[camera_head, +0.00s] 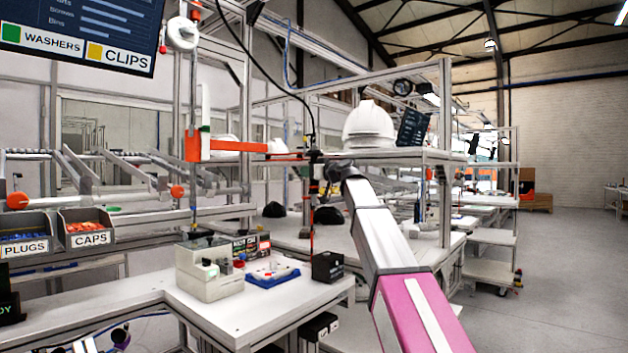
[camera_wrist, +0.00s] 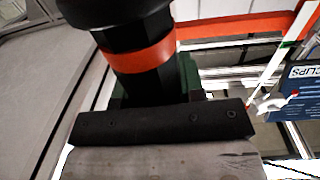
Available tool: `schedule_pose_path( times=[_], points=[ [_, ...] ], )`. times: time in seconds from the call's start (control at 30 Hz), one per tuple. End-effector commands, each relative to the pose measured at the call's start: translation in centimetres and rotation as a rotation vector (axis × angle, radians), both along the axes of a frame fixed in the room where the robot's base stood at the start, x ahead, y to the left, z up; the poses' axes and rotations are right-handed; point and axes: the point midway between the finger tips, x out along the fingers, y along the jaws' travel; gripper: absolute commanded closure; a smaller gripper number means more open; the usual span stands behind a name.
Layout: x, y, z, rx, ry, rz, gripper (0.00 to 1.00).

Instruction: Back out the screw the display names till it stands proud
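My gripper (camera_head: 318,168) is at the end of my raised arm, beside a hanging cable. A black driver-like tool (camera_wrist: 145,60) with an orange-red band stands close in the wrist view, against the dark bar of my gripper. Green parts show at both its sides; my gripper looks shut on it, though the fingertips are mostly hidden. A thin red upright (camera_head: 311,225) shows below it in the head view. A display (camera_head: 85,22) at top left is cut off; it reads "Screws", "WASHERS" and "CLIPS". A white helmet shell (camera_head: 368,127) sits on the upper shelf. No single screw can be made out.
An orange horizontal beam (camera_head: 245,149) runs left of my gripper. On the front bench (camera_head: 240,308) stand a pale box-like fixture (camera_head: 208,268), a blue tray (camera_head: 272,275) and a black box (camera_head: 327,266). Bins for plugs and caps (camera_head: 85,228) are at left. Floor is open at right.

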Motion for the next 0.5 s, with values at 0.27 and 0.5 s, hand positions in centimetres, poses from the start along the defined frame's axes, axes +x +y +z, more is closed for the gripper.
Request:
schedule_pose_path(
  times=[0.27, 0.5],
  points=[
    [-0.5, 0.4, 0.0, 0.001, -0.001, 0.001, 1.00],
    [-3.1, 2.7, -0.1, 0.001, -0.001, 0.001, 1.00]
  ],
)
